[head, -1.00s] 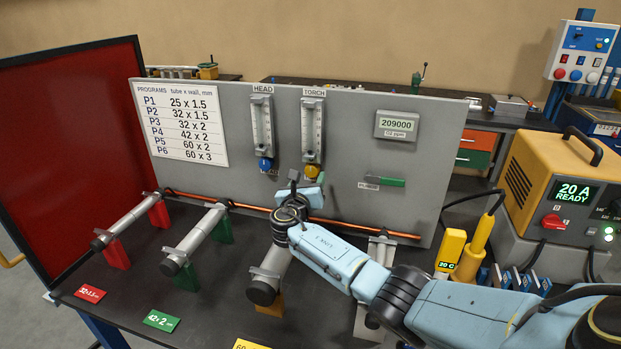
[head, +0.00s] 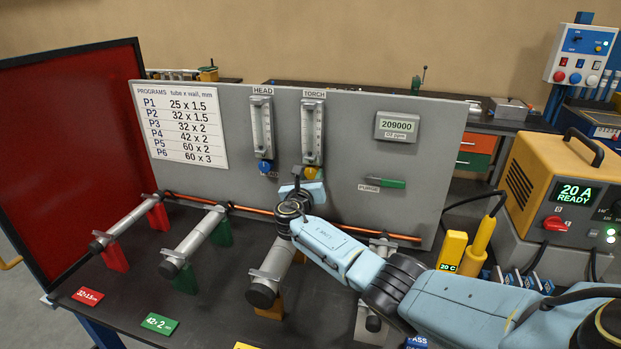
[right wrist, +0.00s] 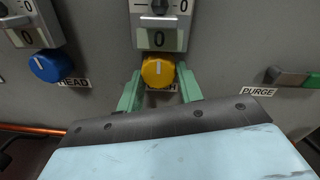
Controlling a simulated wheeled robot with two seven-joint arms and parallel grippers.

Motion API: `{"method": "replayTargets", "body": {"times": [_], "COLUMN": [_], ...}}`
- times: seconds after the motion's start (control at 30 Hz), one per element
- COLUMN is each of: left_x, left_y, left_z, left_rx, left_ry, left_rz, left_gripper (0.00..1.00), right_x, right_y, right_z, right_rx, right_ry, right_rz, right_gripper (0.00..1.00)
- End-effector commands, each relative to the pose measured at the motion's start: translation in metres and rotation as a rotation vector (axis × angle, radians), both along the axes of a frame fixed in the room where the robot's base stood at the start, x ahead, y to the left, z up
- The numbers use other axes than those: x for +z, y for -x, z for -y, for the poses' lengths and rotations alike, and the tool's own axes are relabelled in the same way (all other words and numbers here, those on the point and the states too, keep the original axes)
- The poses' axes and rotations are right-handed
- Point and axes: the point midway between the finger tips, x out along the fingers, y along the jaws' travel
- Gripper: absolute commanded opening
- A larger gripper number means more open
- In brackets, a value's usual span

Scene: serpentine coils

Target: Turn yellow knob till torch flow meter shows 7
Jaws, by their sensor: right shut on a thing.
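The yellow knob (head: 311,172) sits under the torch flow meter (head: 312,132) on the grey panel. In the right wrist view the yellow knob (right wrist: 158,71) is between the two green fingers of my right gripper (right wrist: 160,88), which is shut on it. A white mark shows on the knob's face. The lower end of the torch meter (right wrist: 161,22) shows a dark float near the bottom and a 0 below it. The upper scale is too small to read in the head view. My left gripper is not in view.
The blue head knob (head: 265,166) is left of the yellow knob, under the head flow meter (head: 262,127). The green purge lever (head: 391,184) is to the right.

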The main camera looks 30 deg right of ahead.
Motion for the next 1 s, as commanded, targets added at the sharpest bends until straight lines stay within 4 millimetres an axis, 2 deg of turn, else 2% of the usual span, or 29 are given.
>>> {"method": "replayTargets", "body": {"times": [0.37, 1.0], "left_x": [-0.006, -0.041], "left_y": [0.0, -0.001], "left_z": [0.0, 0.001], "left_rx": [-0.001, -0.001], "left_ry": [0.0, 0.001], "left_rz": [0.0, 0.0], "left_gripper": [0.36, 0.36], "right_x": [-0.002, -0.003], "right_y": [0.0, -0.002], "right_z": [-0.001, -0.002], "right_rx": [0.001, 0.001], "right_ry": [-0.047, -0.332], "right_rz": [0.056, 0.389], "right_gripper": [0.13, 0.13]}}
